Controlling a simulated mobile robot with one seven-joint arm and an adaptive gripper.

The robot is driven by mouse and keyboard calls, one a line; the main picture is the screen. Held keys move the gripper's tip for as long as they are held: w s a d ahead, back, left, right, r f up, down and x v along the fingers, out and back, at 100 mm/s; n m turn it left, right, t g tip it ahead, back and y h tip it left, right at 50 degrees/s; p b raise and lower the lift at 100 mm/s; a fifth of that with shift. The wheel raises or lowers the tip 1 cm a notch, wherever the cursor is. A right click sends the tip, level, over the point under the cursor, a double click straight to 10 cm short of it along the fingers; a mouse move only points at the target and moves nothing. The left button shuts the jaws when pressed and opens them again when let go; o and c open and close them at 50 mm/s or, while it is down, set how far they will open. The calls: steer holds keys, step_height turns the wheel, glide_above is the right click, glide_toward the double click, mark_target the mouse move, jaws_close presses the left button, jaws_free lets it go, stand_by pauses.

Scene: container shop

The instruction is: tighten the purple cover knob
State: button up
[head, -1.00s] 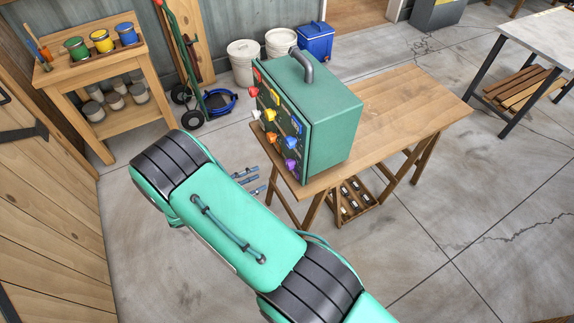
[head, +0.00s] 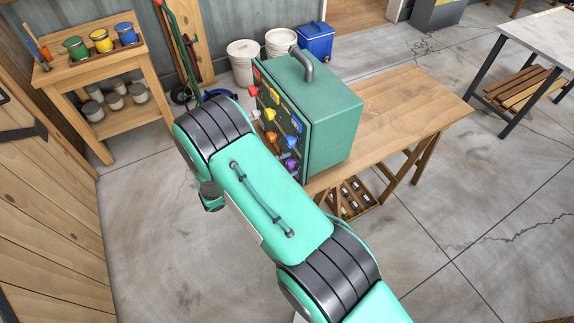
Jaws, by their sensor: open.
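The purple cover knob (head: 291,164) is low on the knobbed front of a green box (head: 335,125), near its right-hand corner. The box stands on a wooden table. My gripper (head: 287,150) is mostly hidden behind my green arm. Only small grey finger parts show, close to the purple knob. The jaws are open. I cannot tell whether a finger touches the knob or whether the jaws are around it.
Other knobs, including a red one (head: 256,76) and an orange one (head: 270,137), sit close by on the same front. The wooden table (head: 415,105) is bare right of the box. A shelf with paint cans (head: 101,41) stands at left.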

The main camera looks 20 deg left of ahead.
steer(key=shift+w+d, duration=0.3)
steer(key=c, duration=1.2)
